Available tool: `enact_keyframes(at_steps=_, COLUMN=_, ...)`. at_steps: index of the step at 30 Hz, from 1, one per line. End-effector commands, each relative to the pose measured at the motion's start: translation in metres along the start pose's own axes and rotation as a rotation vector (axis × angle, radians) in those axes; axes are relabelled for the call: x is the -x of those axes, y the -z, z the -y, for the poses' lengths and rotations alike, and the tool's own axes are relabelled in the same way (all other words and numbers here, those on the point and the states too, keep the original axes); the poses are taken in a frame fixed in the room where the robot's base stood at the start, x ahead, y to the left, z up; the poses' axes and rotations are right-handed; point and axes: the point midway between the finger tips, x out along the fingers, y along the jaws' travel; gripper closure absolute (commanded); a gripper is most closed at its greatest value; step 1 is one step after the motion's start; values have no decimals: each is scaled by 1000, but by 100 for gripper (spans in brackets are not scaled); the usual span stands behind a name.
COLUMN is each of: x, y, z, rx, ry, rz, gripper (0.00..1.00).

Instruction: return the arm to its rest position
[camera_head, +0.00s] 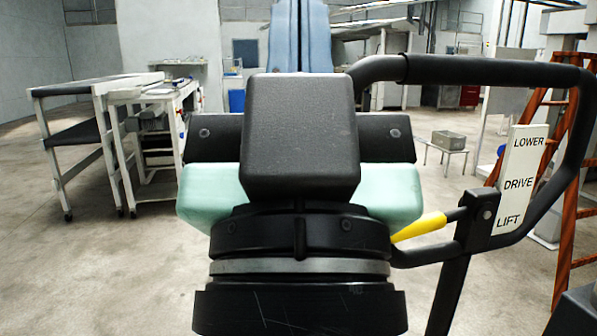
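My arm fills the middle of the head view, seen from close behind. A dark grey block sits at its top, with mint-green parts on both sides and black rings below. My gripper is not in view, and the arm hides whatever lies straight ahead of it. A blue upright part shows above the block; I cannot tell what it belongs to.
A black handle (500,70) with a sign (523,180) reading LOWER, DRIVE, LIFT stands close on the right. Behind it is an orange ladder (568,215). A white-framed machine (105,105) stands at the left. A grey box (449,140) sits on a small stand.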

Motion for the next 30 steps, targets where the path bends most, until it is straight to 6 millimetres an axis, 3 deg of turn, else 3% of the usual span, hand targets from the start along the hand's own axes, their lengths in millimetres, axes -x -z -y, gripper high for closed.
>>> enact_keyframes(at_steps=1, x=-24, y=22, z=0, rx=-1, ry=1, rz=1, gripper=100)
enact_keyframes(at_steps=21, x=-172, y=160, z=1, rx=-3, ry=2, rz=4, gripper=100)
enact_keyframes(at_steps=30, x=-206, y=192, z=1, rx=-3, ry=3, rz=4, gripper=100)
